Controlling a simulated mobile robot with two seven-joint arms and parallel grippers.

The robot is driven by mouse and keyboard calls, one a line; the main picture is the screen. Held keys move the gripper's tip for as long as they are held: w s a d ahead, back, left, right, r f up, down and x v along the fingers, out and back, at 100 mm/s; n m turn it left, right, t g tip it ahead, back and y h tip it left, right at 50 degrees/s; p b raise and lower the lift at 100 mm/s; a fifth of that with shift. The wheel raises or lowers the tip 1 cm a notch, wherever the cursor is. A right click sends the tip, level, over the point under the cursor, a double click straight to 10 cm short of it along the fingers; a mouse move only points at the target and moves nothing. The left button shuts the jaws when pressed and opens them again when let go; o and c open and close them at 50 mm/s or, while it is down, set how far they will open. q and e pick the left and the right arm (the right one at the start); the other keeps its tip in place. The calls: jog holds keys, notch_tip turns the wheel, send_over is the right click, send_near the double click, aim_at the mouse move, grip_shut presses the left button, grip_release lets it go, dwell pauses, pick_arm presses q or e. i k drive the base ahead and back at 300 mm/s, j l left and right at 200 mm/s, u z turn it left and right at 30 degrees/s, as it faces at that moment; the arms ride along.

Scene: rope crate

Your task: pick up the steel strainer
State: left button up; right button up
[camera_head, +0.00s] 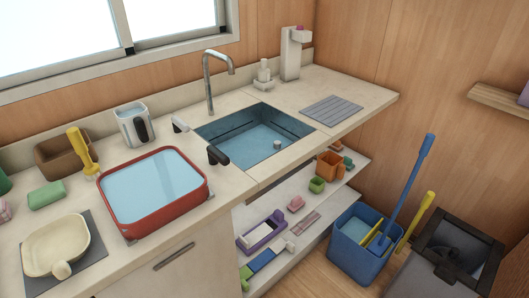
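A small grey metallic piece (277,144) stands up in the blue-walled sink (230,125), right of the middle of the basin. It looks like the steel strainer, but it is too small to be sure. Its lower part seems to be in the bluish water in the basin. Nothing is touching it from above. Neither of my grippers can be made out in the head view, and no arm reaches over the sink.
A curved faucet (209,82) rises behind the sink. A grey ribbed mat (332,110) lies right. A blue bucket (352,260) stands below.

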aim_at(277, 144)
jog(key=i+l+u, duration=0.1)
jog(key=u, duration=0.3)
jog(key=l+u, duration=0.2)
jog(key=u, duration=0.25)
jog(key=l+u, duration=0.2)
jog(key=u, duration=0.2)
jog(key=l+u, duration=0.5)
jog(key=l, duration=0.6)
